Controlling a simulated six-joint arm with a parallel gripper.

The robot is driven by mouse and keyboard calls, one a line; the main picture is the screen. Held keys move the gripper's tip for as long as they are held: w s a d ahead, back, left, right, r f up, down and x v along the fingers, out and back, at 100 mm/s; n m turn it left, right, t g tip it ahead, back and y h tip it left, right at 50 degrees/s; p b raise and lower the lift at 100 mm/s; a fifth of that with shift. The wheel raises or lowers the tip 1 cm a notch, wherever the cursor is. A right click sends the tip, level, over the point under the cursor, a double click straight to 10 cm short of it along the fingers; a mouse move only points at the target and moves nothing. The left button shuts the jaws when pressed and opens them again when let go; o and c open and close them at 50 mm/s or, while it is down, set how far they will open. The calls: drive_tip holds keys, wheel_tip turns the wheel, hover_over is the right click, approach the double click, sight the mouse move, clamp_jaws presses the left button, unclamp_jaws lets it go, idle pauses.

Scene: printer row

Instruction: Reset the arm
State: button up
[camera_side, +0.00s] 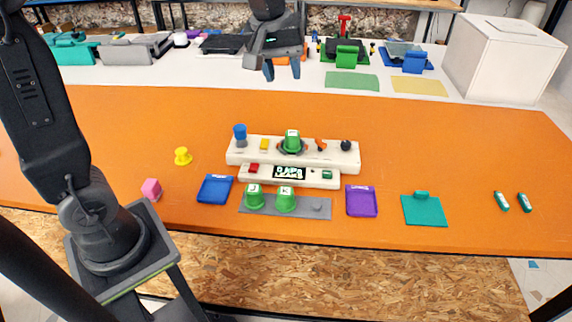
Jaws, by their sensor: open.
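My gripper (283,72) hangs at the top middle of the side view, pointing down above the far edge of the orange table (450,140). Its two blue fingertips are apart and nothing shows between them. Below and nearer stands a cream console (240,155) with a green cup-shaped key (292,141) on its middle. A blue knob, a yellow block and a black ball also sit on the console. Two more green keys, one marked J (254,197) and one marked K (286,200), stand on a grey plate (315,214) in front.
A blue tray (215,189), a purple tray (361,201) and a teal tray (424,210) lie along the front. A pink cube (151,189) and yellow knob (183,156) are left. Two green sticks lie right. A white box (500,60) stands back right.

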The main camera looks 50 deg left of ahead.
drive_tip(key=s+d+f+m+t, duration=0.1)
drive_tip(key=s+m, duration=0.3)
drive_tip(key=s, duration=0.5)
drive_tip(key=s+d+f+m+t, duration=0.1)
drive_tip(key=s+m, duration=0.4)
drive_tip(key=s, duration=0.5)
drive_tip(key=shift+d+f+t, duration=0.15)
drive_tip(key=shift+f+t, duration=0.25)
drive_tip(key=shift+f, duration=0.5)
